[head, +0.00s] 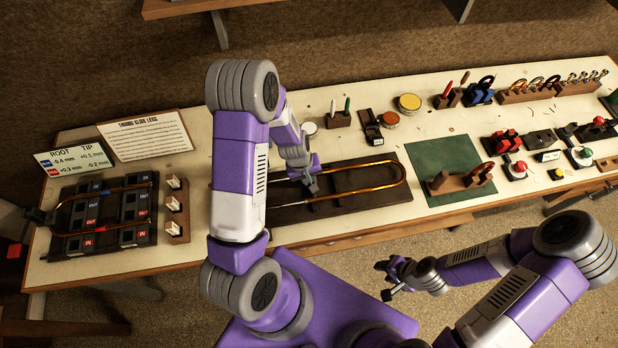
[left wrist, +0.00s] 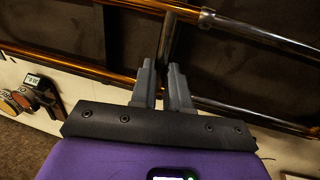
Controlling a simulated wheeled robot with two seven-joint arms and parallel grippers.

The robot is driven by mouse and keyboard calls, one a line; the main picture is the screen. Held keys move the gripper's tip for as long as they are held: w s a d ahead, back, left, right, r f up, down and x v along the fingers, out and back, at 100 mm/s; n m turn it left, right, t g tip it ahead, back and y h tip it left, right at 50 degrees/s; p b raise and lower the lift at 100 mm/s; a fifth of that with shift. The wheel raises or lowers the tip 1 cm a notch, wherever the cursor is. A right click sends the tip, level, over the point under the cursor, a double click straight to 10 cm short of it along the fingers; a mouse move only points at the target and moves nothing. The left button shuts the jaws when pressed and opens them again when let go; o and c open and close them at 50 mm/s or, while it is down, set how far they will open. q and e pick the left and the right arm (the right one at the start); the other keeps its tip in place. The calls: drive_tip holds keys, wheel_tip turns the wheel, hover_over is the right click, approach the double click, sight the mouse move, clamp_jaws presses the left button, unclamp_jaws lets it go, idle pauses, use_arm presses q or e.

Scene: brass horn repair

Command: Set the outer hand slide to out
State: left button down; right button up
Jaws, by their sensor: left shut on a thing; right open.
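The outer hand slide (head: 396,168), a long U of brass tube, lies on a dark board (head: 340,206) in the middle of the bench, its bow to the right. Bare silver tube shows to the left of the brass. My left gripper (head: 312,184) reaches down between the two legs. How far the slide is drawn is partly hidden by my left arm. My right gripper (head: 387,279) is open and empty, off the bench's front edge.
A rack of dark blocks marked IN and OUT (head: 132,206) holds another brass U at the left. Cards (head: 136,137) lie behind it. A green mat (head: 440,160) with a wooden stand lies right of the board. Small tools crowd the back and right.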

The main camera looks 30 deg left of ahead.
use_arm(q)
drive_tip(key=shift+w+d, duration=0.15)
drive_tip(key=shift+d, duration=0.05)
drive_tip(key=c, duration=1.1)
unclamp_jaws()
drive_tip(key=shift+r, duration=0.15)
wheel_tip(320, 180, up, 7)
drive_tip(key=a, duration=0.1)
drive_tip(key=shift+s+p, duration=0.4)
drive_tip(key=shift+s, duration=0.05)
drive_tip(key=shift+r, duration=0.1)
